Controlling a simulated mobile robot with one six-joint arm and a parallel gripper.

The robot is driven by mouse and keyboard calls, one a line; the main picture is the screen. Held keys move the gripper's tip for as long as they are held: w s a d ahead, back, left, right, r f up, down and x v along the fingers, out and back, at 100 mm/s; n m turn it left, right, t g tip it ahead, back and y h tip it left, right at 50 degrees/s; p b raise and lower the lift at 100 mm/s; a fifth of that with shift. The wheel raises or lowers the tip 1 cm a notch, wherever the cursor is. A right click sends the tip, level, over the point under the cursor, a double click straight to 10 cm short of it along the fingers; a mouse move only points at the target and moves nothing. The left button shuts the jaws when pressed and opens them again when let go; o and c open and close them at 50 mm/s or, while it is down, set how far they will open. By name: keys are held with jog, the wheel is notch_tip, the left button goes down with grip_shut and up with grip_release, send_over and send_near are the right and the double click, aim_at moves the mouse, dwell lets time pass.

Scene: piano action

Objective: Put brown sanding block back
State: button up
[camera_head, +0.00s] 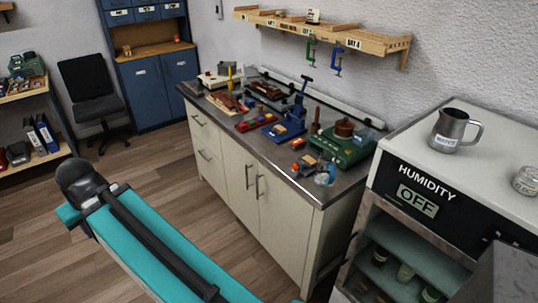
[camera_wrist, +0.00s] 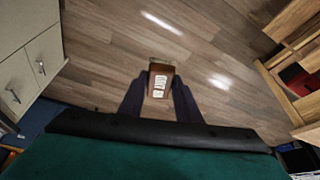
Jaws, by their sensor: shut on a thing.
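The brown sanding block (camera_wrist: 154,70) is in the wrist view, a small brown block with a white label whose lettering is too small to read. My gripper (camera_wrist: 160,92) is shut on it, with a dark finger on each side. The block is held out over the wood floor, with nothing close beneath it. In the head view, my teal arm reaches across the lower left, and neither the block nor the fingers can be made out there.
A grey-topped workbench (camera_head: 313,184) carries several tools and a green machine (camera_head: 342,150). A wooden wall shelf (camera_head: 372,43) with labels hangs above. A humidity cabinet (camera_head: 411,178) with a metal jug (camera_head: 449,128) stands right. Blue cabinets (camera_head: 150,97) and a black chair (camera_head: 87,82) are behind. The floor between is clear.

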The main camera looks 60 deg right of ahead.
jog(key=shift+d, duration=0.2)
jog(key=shift+w+d, duration=0.1)
jog(key=shift+d, duration=0.45)
jog(key=s+d+f+m+b, duration=0.1)
jog(key=s+d, duration=0.1)
jog(key=d, duration=1.3)
jog(key=s+d+f+m, duration=0.1)
jog(key=s+d, duration=0.2)
jog(key=d, duration=1.1)
jog(key=s+d+m, duration=0.1)
jog(key=s+d, duration=0.8)
jog(key=d, duration=0.3)
jog(key=s+d+h+b, duration=0.1)
jog(key=s+d, duration=0.8)
jog(key=d, duration=0.4)
jog(key=shift+s+f+m, duration=0.35)
jog(key=shift+f+m, duration=0.05)
jog(key=shift+d, duration=0.1)
